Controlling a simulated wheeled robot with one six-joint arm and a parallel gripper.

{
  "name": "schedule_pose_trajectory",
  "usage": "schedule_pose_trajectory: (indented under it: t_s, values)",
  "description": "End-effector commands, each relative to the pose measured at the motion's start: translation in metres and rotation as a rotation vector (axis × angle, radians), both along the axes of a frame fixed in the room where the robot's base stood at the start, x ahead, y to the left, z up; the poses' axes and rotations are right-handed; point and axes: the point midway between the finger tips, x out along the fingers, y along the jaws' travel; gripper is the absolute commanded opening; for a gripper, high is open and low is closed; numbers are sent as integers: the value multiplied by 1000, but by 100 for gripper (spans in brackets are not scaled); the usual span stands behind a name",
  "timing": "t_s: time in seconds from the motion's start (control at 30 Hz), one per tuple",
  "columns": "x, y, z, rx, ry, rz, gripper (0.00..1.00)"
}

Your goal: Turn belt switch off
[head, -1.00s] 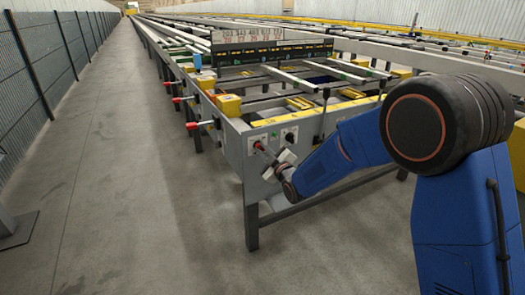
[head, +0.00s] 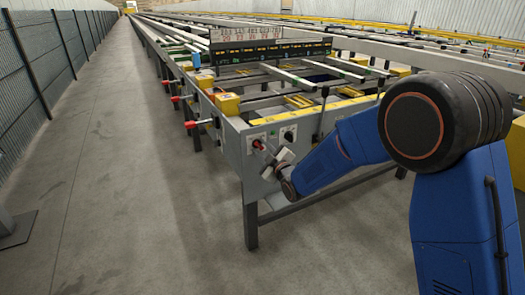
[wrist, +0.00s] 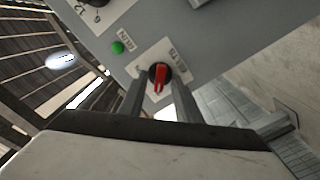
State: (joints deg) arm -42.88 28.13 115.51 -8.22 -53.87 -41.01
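The belt switch (wrist: 160,73) is a red knob on a round black base, set on a pale labelled plate on the grey end panel. In the wrist view its red handle points roughly toward my gripper. My gripper (wrist: 159,92) is open, with one finger on each side of the handle and a small gap showing on both sides. In the head view my gripper (head: 271,158) is at the end panel, just in front of the red switch (head: 258,144). The label text is too blurred to read.
A green button (wrist: 117,47) sits beside the switch plate. A black rotary knob (head: 289,135) is to its right in the head view. Red-tipped handles (head: 190,125) stick out along the table's left side. The aisle floor (head: 120,190) is clear.

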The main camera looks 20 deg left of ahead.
Motion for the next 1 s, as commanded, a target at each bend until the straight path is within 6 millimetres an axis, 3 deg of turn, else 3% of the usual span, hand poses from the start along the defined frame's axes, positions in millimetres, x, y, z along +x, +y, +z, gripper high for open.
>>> schedule_pose_trajectory:
  t_s: [0.27,0.8,1.0]
  values:
    - [-15,-18,0,-1,1,0,30]
    - [-84,-100,0,0,0,-1,30]
    - [-103,-122,0,-1,0,-1,30]
